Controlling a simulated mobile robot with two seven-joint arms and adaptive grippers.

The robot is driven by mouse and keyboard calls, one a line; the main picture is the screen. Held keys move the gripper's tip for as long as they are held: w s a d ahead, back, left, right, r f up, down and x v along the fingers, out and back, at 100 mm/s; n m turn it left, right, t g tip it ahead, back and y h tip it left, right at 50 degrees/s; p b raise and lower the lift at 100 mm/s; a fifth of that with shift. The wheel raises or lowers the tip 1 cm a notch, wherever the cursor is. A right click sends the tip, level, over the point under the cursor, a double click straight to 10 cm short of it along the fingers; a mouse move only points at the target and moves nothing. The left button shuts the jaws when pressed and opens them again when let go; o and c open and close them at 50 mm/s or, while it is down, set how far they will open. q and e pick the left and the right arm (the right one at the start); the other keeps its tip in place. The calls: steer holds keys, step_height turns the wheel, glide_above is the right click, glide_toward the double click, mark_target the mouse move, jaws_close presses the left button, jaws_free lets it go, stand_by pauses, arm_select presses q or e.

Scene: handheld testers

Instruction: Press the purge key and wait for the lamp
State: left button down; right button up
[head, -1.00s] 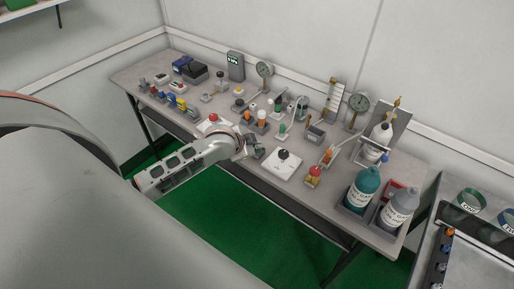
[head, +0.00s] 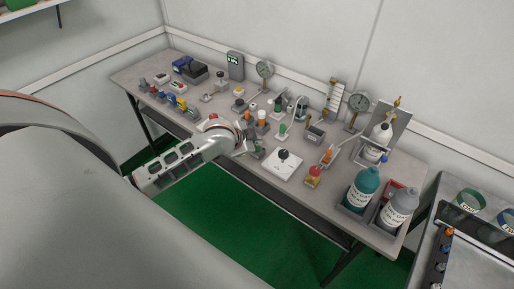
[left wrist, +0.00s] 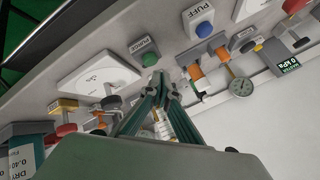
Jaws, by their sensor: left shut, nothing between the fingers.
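The purge key shows in the left wrist view as a green button (left wrist: 150,59) on a grey block labelled PURGE. My left gripper (left wrist: 159,77) is shut and empty, its fingertips just below the green button in that picture. I cannot tell whether they touch it. In the head view my left gripper (head: 251,146) is over the front part of the bench, left of a white plate with a black knob (head: 283,155). I cannot make out which part is the lamp, or whether one is lit. My right gripper is not in view.
A blue PUFF button (left wrist: 204,30) and orange-topped posts (left wrist: 195,72) stand close to the fingers. A red knob (head: 315,170) and bottles (head: 365,187) stand farther right on the crowded bench (head: 232,157). Gauges (head: 358,102) stand along the back.

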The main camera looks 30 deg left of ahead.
arm_select(q)
steer(key=shift+r, duration=2.4)
steer(key=s+d+f+y, duration=0.1)
steer(key=s+d+f, duration=0.1)
steer(key=s, duration=0.4)
steer(key=s+d+f, duration=0.2)
steer(key=s, duration=0.4)
steer(key=s+a+r+n+g+y, duration=0.2)
steer(key=s+a+y, duration=0.1)
steer(key=s, duration=1)
steer(key=d+f+n+t+h, duration=0.2)
steer(key=d+f+h, duration=0.4)
steer(key=d+f, duration=0.7)
step_height(320, 180, down, 4)
steer(key=shift+d+r+n+t, duration=0.2)
steer(key=shift+d+n+t, duration=0.2)
steer(key=shift+t, duration=0.2)
stand_by(1.0)
